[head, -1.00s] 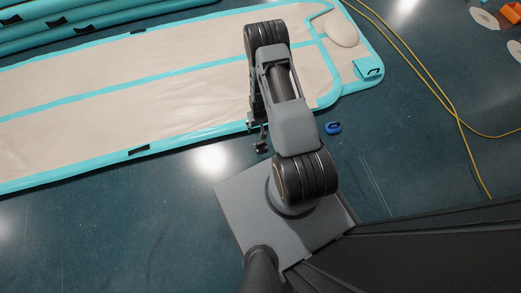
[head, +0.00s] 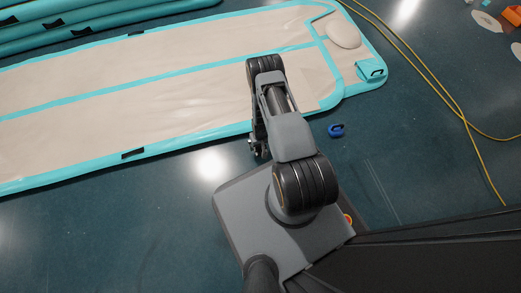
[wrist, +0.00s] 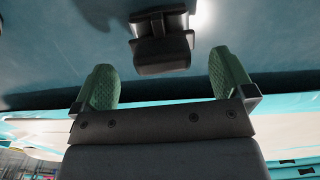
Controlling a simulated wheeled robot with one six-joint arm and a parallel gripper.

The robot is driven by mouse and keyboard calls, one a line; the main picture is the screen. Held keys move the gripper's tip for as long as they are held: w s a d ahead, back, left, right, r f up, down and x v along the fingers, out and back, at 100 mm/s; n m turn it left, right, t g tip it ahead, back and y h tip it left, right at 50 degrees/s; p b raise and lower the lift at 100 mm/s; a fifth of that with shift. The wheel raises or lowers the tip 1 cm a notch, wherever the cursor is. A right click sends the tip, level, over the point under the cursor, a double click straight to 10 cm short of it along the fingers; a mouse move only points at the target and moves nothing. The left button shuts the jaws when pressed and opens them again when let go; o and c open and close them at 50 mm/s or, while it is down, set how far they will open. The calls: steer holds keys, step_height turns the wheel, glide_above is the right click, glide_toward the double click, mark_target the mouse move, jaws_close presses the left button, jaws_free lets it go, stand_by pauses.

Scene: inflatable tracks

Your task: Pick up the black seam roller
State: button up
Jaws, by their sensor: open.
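A dark, blocky thing (wrist: 162,50), which looks like the black seam roller, lies on the blue floor in the upper middle of the wrist view. It is beyond my fingertips and roughly between them sideways, apart from both. My gripper (wrist: 165,80) is open, with its two green pads wide apart and nothing between them. In the head view my gripper (head: 258,149) is small, low beside my arm, near the mat's front edge. I cannot make out the roller in the head view; my arm may hide it.
A beige inflatable track with teal edges (head: 100,110) lies behind my gripper. A small blue object (head: 336,130) sits on the floor to the right. A yellow cord (head: 430,84) runs along the right. Floor at the left front is clear.

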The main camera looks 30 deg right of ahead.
mark_target(261, 148)
steer(key=shift+a+f+b, duration=0.15)
steer(key=shift+f+b, duration=0.6)
steer(key=shift+f, duration=1.25)
steer(key=shift+s, duration=0.1)
steer(key=c, duration=1.1)
